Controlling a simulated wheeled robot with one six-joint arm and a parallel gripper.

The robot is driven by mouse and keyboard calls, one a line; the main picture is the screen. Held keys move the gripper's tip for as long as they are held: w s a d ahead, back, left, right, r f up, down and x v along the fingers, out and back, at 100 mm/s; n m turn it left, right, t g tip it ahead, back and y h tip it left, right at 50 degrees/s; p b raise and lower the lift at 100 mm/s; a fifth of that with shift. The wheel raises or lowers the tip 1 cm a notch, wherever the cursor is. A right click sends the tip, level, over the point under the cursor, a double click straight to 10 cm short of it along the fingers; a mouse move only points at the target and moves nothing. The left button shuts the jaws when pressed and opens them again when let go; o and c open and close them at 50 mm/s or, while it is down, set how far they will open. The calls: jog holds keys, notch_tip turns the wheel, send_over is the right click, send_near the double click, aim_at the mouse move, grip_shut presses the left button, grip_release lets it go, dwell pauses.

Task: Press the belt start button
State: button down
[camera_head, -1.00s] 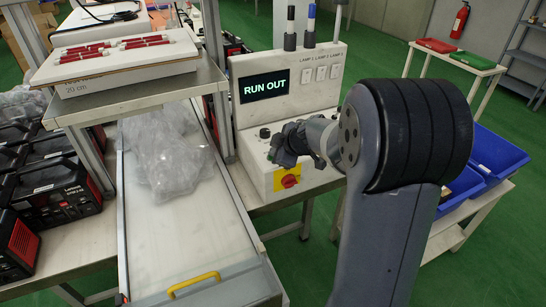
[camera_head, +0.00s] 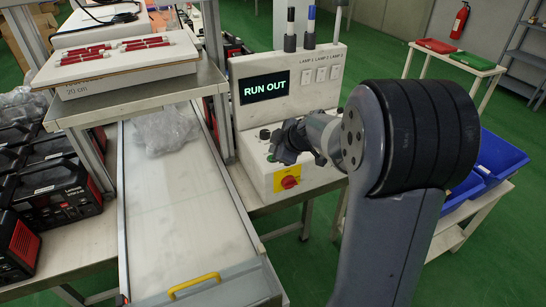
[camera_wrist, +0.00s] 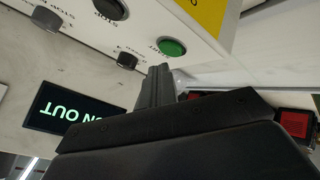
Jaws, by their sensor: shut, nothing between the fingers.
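The control box (camera_head: 252,178) stands beside the belt (camera_head: 180,210) and carries a screen (camera_head: 265,87) reading RUN OUT. In the wrist view its green button (camera_wrist: 172,47) shows clearly, with small lettering beside it. A black button (camera_wrist: 108,8) with a STOP label sits to its left. My gripper (camera_head: 275,153) is at the box's sloped panel, partly covering the controls in the head view. In the wrist view my shut, empty gripper (camera_wrist: 161,70) has its tips just below the green button. I cannot tell whether they touch it.
A red knob on a yellow plate (camera_head: 289,182) is on the box front. Small dark knobs (camera_wrist: 127,60) sit near the buttons. A clear plastic bag (camera_head: 163,131) lies at the belt's far end. A shelf with red pens (camera_head: 130,85) stands left of the box.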

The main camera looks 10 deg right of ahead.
jog(key=shift+r+p, duration=1.1)
jog(key=shift+r, duration=1.4)
jog(key=shift+f, duration=0.15)
jog(key=shift+f, duration=0.3)
jog(key=shift+r+p, duration=0.2)
jog(key=shift+p, duration=1.05)
jog(key=p, duration=0.3)
jog(key=shift+r, duration=0.1)
jog(key=shift+r+p, duration=1.15)
jog(key=shift+r, duration=0.95)
jog(key=shift+f, duration=0.15)
notch_tip(320, 180, down, 5)
jog(key=b, duration=0.4)
jog(key=shift+w, duration=0.1)
jog(key=shift+b, duration=0.75)
